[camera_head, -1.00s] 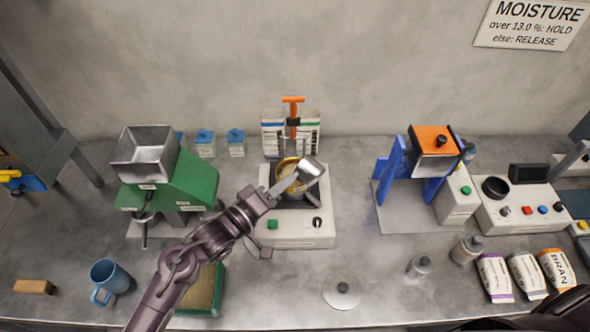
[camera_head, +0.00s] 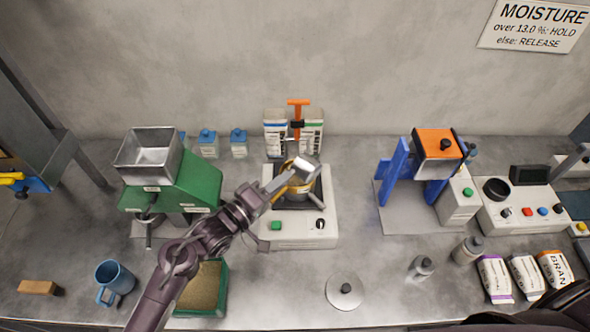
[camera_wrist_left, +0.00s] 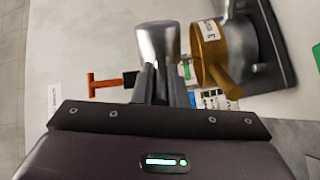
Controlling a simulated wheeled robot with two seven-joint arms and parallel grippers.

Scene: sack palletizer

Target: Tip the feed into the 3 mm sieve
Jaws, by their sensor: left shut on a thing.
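My left gripper (camera_head: 280,188) is shut on a small metal cup (camera_head: 307,166), and the cup is tilted. In the left wrist view the cup (camera_wrist_left: 157,45) sits between the gripper's fingers (camera_wrist_left: 158,85). The brass 3 mm sieve (camera_head: 291,194) stands on the white shaker base (camera_head: 300,232), just under the cup and partly hidden by it and the fingers. The sieve (camera_wrist_left: 209,50) shows its "3" label in the wrist view, beside the cup. I cannot see the feed inside the cup or sieve. My right gripper is not in view.
A clamp with an orange handle (camera_head: 298,104) rises behind the sieve. A green mill with a metal hopper (camera_head: 150,152) stands left, a blue press (camera_head: 395,170) right. A grain tray (camera_head: 205,287), blue mug (camera_head: 114,277) and round lid (camera_head: 345,290) lie in front.

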